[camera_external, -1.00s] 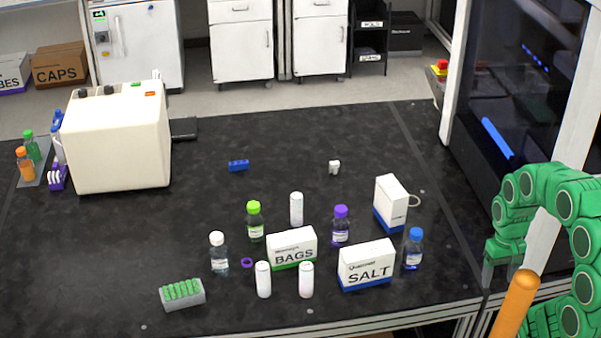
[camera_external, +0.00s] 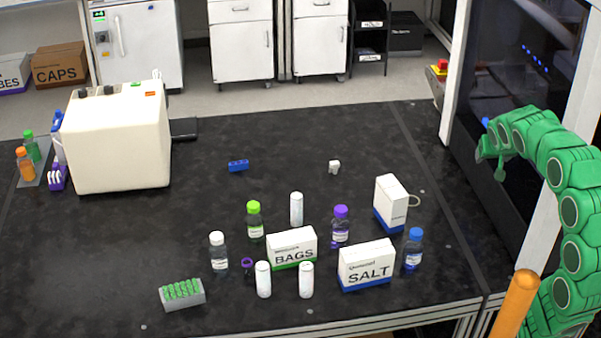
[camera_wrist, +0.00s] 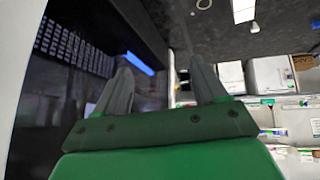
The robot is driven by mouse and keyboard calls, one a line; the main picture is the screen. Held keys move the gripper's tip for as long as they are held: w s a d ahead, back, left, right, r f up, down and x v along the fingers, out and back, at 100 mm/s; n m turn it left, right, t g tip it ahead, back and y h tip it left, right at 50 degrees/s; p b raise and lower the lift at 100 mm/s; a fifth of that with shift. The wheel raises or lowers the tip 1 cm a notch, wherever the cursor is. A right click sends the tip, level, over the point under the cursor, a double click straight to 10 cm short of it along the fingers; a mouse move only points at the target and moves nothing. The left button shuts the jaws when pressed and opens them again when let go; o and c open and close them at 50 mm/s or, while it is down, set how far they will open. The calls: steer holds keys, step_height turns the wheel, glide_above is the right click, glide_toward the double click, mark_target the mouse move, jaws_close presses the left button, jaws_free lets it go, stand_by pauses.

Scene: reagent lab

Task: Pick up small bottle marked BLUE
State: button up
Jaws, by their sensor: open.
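The small bottle with a blue cap (camera_external: 413,252) stands upright on the black bench, just right of the SALT box, in the external view. Its label is too small to read. My gripper (camera_external: 484,150) is raised at the right, in front of the dark glass-fronted cabinet, up and to the right of the bottle and well apart from it. In the wrist view my gripper (camera_wrist: 160,75) shows two grey fingers spread apart with nothing between them. I cannot make out the blue-capped bottle in the wrist view.
The SALT box (camera_external: 366,268) stands close left of the bottle, and a white-and-blue box (camera_external: 391,203) behind it. A purple-capped bottle (camera_external: 340,227), the BAGS box (camera_external: 292,249) and several white cylinders stand further left. An orange post (camera_external: 516,305) rises at front right.

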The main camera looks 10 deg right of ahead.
steer(key=w+a+r+t, duration=0.1)
steer(key=w+r+t, duration=0.3)
steer(key=w+r, duration=0.65)
steer(key=w+a+r+t, duration=0.1)
steer(key=w+r+t, duration=0.4)
steer(key=r, duration=1.1)
steer(key=w+f+n+t+y, duration=0.1)
steer(key=w+f+n, duration=0.45)
steer(key=w, duration=0.35)
steer(key=w+a+f+n+y, duration=0.25)
steer(key=w+f+n, duration=0.25)
steer(key=f, duration=0.5)
steer(key=n+g+y, duration=0.9)
steer(key=g+y, duration=0.4)
steer(key=g, duration=0.3)
glide_toward(411, 237)
steer(key=w+a+f, duration=0.2)
steer(key=shift+s+x, duration=0.25)
steer(key=shift+x, duration=0.95)
steer(key=shift+s+x, duration=0.15)
steer(key=shift+x, duration=0.6)
steer(key=shift+s+x, duration=0.2)
steer(key=shift+x, duration=0.6)
steer(key=shift+h+x, duration=0.25)
steer(key=shift+x, duration=0.85)
